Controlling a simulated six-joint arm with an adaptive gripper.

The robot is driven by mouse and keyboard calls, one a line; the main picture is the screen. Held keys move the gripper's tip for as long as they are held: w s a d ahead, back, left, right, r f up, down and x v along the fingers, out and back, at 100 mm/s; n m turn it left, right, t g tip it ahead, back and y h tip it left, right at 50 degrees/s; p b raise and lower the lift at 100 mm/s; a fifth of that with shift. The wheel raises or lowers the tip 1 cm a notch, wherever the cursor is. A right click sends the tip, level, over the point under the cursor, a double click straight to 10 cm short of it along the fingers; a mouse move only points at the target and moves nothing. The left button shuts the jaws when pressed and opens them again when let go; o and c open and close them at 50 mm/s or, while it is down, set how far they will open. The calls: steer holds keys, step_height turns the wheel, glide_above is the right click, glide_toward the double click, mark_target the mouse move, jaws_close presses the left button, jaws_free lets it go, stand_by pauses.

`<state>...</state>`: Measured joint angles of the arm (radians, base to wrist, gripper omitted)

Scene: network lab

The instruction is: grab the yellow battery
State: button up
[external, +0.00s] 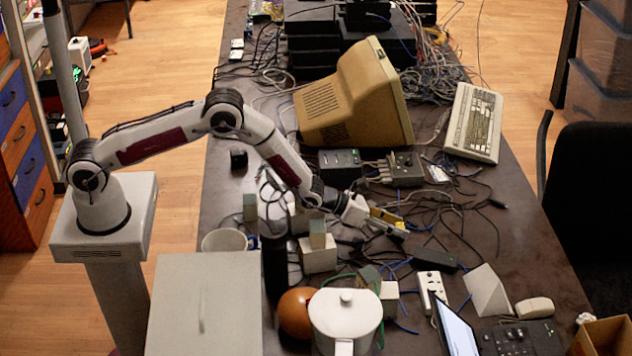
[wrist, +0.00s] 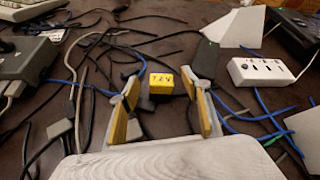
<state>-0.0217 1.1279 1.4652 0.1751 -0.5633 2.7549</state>
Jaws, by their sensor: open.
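The yellow battery (wrist: 166,83), a small block with dark print on its yellow face, lies among cables on the dark table in the wrist view. It shows just ahead of and between the two fingertips. My gripper (wrist: 161,90) is open, with yellow inner pads on grey fingers, and nothing is held. In the external view my gripper (external: 390,225) reaches down over the cables at the middle of the table. I cannot pick out the battery from the gripper's yellow pads in that view.
Tangled cables surround the spot. A white power strip (wrist: 262,71) and a white wedge (wrist: 235,27) are at the right in the wrist view. A beige monitor (external: 358,100), small boxes (external: 318,255), and a white pot (external: 345,318) crowd the table.

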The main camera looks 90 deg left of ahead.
steer(key=shift+w+f, duration=0.35)
steer(key=shift+w, duration=0.3)
steer(key=shift+c, duration=0.4)
steer(key=c, duration=1.2)
